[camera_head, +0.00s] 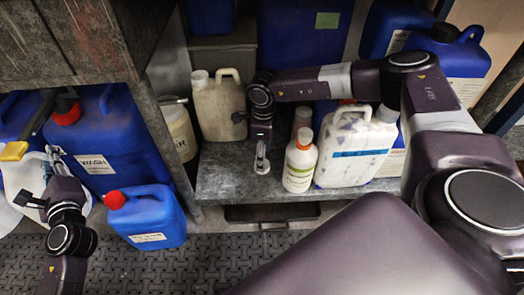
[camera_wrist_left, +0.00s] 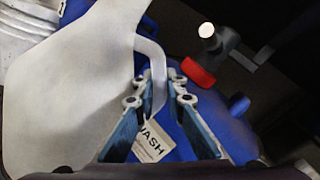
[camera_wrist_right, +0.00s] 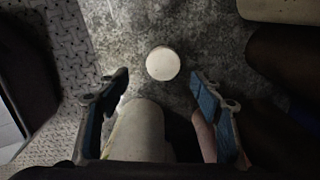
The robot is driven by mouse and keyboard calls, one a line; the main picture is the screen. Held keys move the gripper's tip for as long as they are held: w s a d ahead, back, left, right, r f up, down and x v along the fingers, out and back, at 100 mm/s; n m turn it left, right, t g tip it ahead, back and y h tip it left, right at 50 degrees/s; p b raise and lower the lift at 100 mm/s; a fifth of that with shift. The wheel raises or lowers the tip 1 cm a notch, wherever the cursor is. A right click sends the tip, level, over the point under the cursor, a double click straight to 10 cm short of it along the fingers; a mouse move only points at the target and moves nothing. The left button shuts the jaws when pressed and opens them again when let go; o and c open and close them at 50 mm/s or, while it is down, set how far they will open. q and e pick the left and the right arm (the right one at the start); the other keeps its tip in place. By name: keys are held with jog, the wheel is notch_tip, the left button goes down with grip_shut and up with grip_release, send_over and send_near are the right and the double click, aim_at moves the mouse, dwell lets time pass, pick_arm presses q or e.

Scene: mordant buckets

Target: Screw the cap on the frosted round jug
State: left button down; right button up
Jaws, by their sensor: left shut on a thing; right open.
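The frosted round jug (camera_head: 28,178) is a pale container at the far left, partly hidden by my left gripper (camera_head: 43,186). In the left wrist view the jug (camera_wrist_left: 75,95) fills the left side, and my left fingers are closed around its handle (camera_wrist_left: 156,75). Its mouth is out of that view. A round white cap (camera_wrist_right: 162,63) lies on the grey shelf, ahead of and between the spread fingers of my right gripper (camera_wrist_right: 158,85), apart from them. In the head view the cap (camera_head: 262,166) shows just below my right gripper (camera_head: 262,143), which is open and empty.
A white bottle with an orange cap (camera_head: 300,165) and a stained white jug (camera_head: 352,150) stand right of the cap on the shelf (camera_head: 228,182). A beige jug (camera_head: 218,108) stands behind. Blue canisters (camera_head: 148,215) crowd the left jug. The shelf's front left is bare.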

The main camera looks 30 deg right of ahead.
pick_arm(q)
jog(key=shift+r, duration=0.1)
notch_tip(320, 180, down, 4)
jog(key=b, duration=0.4)
pick_arm(e)
jog(key=f, duration=0.5)
jog(key=shift+w+f, duration=0.1)
jog(key=shift+w, duration=0.3)
jog(key=c, duration=0.8)
